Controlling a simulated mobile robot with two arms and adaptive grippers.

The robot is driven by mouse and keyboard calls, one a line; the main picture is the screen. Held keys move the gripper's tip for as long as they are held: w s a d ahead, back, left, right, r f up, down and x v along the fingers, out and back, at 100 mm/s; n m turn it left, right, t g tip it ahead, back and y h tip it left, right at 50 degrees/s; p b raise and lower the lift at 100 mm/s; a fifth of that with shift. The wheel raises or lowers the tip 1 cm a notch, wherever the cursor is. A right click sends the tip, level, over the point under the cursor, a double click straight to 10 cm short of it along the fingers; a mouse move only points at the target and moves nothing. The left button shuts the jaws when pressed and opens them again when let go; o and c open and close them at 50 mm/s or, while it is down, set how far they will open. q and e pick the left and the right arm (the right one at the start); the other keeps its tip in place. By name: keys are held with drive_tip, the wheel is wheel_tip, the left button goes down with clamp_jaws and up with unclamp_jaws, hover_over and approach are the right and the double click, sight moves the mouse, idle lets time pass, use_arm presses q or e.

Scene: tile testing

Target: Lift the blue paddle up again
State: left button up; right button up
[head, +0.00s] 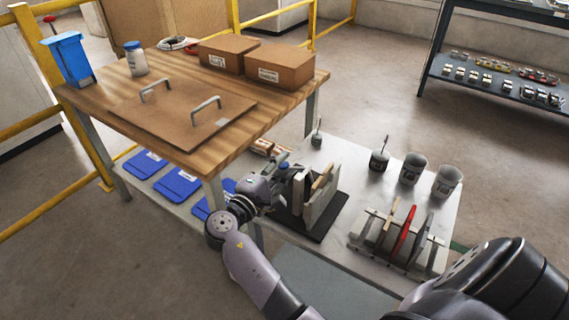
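My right gripper (288,180) reaches from the left to a small upright stand (322,212) on a black base. A small bluish piece (283,164) shows at the gripper; I cannot tell whether it is part of the blue paddle or of the gripper. The fingertips are small and partly hidden by the wrist and stand, so I cannot tell whether they are shut on anything. No blue paddle shows clearly. A grey rack (373,228) to the right holds upright paddles, including a red one (405,232). My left gripper is not in view.
Grey cups (447,181) and small pots (379,160) stand behind the rack on the pale low table (345,165). The higher wooden table (185,75) at left holds a handled board, boxes and a bottle. Blue pads (178,184) lie below it.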

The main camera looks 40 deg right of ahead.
drive_tip(key=shift+c, duration=0.2)
clamp_jaws()
idle(0.5)
